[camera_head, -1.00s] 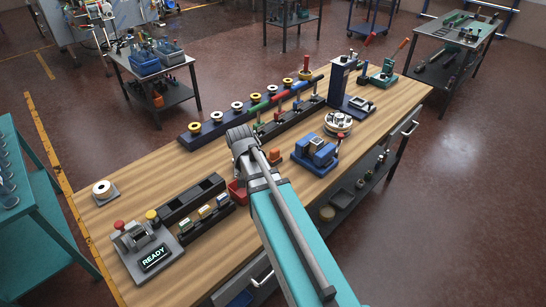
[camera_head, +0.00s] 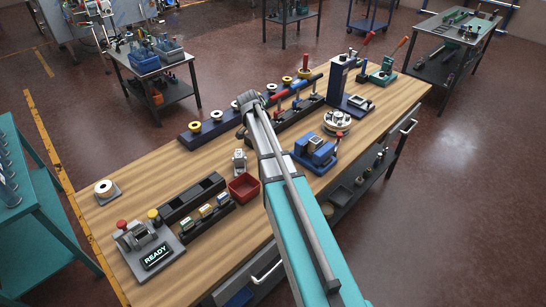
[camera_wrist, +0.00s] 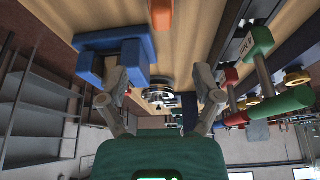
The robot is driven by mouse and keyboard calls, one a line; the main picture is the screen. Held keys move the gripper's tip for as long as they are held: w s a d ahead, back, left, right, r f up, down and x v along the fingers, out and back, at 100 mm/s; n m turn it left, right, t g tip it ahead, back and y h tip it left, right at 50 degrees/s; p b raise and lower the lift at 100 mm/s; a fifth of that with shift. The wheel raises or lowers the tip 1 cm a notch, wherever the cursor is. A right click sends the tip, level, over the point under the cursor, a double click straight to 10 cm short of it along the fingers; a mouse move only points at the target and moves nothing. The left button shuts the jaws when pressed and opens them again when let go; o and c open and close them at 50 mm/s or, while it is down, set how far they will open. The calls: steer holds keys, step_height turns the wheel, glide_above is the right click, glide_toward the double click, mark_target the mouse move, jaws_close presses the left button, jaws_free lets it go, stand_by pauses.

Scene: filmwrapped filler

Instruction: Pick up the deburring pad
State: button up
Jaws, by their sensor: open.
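An orange block (camera_wrist: 160,14) shows at the top edge of the wrist view, partly cut off. It may be the deburring pad, but I cannot tell for sure. In the head view my arm hides its place on the bench. My gripper (camera_wrist: 158,78) is open and empty, its two fingers spread apart and the orange block beyond them toward the top of the picture. In the head view the gripper itself is hidden or unclear behind my arm.
A blue vise-like fixture (camera_head: 316,152) stands right of my arm; it also shows in the wrist view (camera_wrist: 115,50). A rack of coloured-handled tools (camera_head: 298,108) lies beyond. A red bin (camera_head: 244,187) and a small grey device (camera_head: 239,162) stand left. The wooden bench (camera_head: 165,160) has free room at left.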

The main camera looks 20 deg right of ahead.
steer(key=shift+f, duration=0.1)
steer(key=b+x, duration=0.8)
steer(key=shift+f, duration=0.2)
stand_by(0.3)
steer(key=shift+d, duration=0.1)
stand_by(0.3)
steer(key=shift+b+x, duration=2.4)
steer(key=shift+x, duration=0.2)
steer(key=shift+w, duration=0.1)
jaws_close()
